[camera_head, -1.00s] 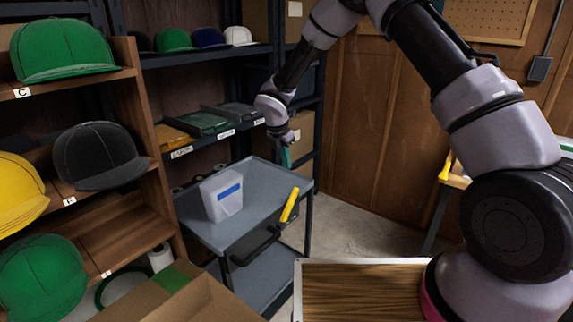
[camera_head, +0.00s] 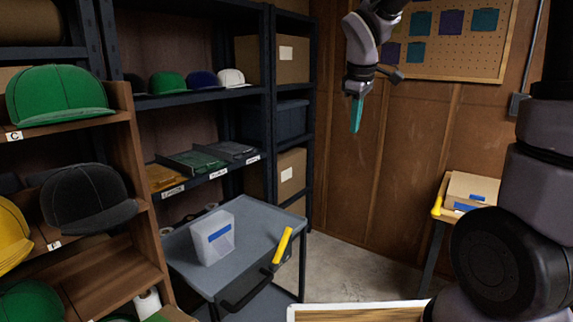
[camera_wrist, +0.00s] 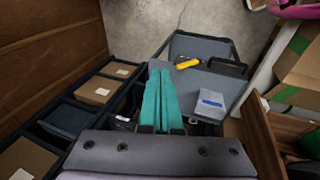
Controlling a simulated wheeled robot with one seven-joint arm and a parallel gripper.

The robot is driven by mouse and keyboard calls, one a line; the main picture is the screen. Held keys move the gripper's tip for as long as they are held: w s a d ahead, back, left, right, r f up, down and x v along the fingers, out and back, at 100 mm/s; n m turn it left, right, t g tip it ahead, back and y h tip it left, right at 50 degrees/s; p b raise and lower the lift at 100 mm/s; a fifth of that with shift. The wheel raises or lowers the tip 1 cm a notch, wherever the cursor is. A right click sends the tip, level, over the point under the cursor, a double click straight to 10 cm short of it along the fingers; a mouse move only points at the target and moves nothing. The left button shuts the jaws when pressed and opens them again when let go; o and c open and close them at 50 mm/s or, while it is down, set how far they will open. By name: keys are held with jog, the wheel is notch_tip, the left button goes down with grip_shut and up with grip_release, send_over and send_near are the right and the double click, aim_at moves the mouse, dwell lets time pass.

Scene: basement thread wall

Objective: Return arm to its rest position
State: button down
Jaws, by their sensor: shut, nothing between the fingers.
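My gripper (camera_head: 356,114) hangs in front of the wooden wall in the head view, right of the dark shelf unit and well above the cart. Its teal fingers point down and are closed together with nothing between them. In the wrist view the teal fingers (camera_wrist: 162,100) lie side by side, with the cart beyond them. My arm comes in from the top of the head view, and its upper links stand at the right edge.
Cap shelves (camera_head: 128,150) stand left. A small table with a cardboard box (camera_head: 470,190) stands right. Open floor (camera_head: 345,270) lies between.

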jog(key=s+d+r+m+t+y, duration=0.1)
jog(key=s+d+r+m, duration=0.2)
jog(key=s+m, duration=0.4)
jog(key=s+d+r+m+t+y, duration=0.1)
jog(key=s+d+r+m+t, duration=0.1)
jog(key=s+d+r+m, duration=0.2)
jog(key=s+m, duration=0.3)
jog(key=s, duration=0.5)
jog(key=shift+m+y, duration=0.3)
jog(key=shift+m, duration=0.1)
